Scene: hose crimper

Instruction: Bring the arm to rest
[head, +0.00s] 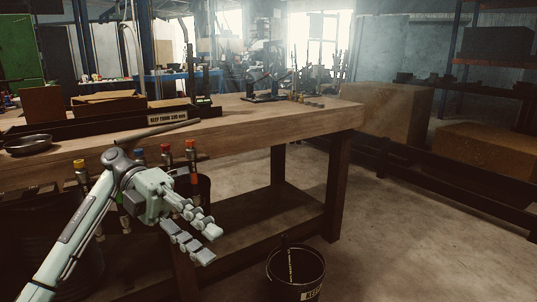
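My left arm (82,217) comes in from the lower left and reaches up in front of the workbench. My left gripper (208,243) is in front of the bench's front edge, below the top. Its two fingers are spread apart, with nothing between them, and they point down to the right. The gripper is clear of the wooden bench (250,133). My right arm and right gripper are not in view.
A black bucket (296,275) stands on the floor right of the gripper. Tools with coloured caps, one red-capped (191,165), hang behind the gripper. A dark bowl (28,144) and a hose piece (157,133) lie on the bench.

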